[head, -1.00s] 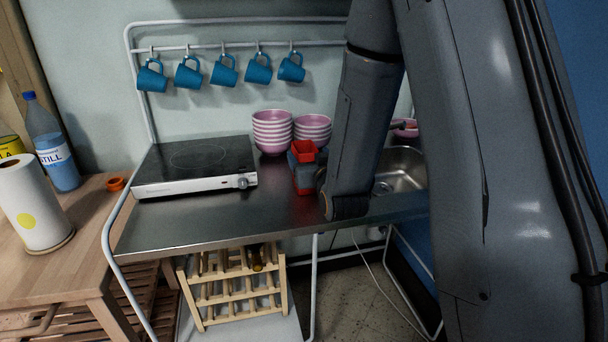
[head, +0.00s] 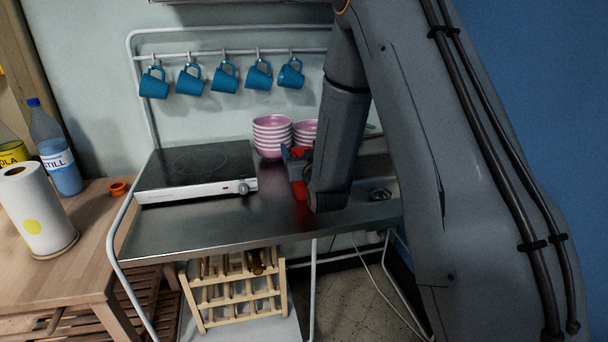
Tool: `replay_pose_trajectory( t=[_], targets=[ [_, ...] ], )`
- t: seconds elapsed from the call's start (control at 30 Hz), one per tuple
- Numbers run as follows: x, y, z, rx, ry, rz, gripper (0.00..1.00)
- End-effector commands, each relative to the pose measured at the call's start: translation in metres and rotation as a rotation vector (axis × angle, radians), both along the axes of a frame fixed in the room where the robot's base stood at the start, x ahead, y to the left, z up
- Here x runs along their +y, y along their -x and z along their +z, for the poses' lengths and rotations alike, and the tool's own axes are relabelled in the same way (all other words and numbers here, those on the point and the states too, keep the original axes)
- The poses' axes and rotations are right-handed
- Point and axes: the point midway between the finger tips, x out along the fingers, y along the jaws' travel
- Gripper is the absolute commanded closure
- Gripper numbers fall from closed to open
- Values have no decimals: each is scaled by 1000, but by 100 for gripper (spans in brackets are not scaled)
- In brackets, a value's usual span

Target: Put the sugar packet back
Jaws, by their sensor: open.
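My gripper (head: 299,171) is over the steel worktop (head: 215,222), between the hob and the sink. Its red fingers show one above the other in the picture, spread apart, and it is open. My forearm and wrist hide its right side and part of the space behind it. I cannot make out a sugar packet in view. A small blue patch shows beside the upper finger, too small to identify.
A black hob (head: 195,170) stands left of my gripper. Stacked pink bowls (head: 272,137) stand just behind it. Blue mugs (head: 224,78) hang from the rail above. A paper roll (head: 38,212) and water bottle (head: 60,165) stand left. The worktop front is clear.

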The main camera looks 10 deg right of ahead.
Motion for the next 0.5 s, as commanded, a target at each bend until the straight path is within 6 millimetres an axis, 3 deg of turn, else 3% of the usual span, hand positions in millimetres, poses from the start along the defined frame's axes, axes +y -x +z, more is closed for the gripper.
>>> replay_pose_trajectory(
  t=[0.2,0.5],
  targets=[
    [0,-1,0,0,0,0,30],
    [0,-1,0,0,0,0,79]
  ],
)
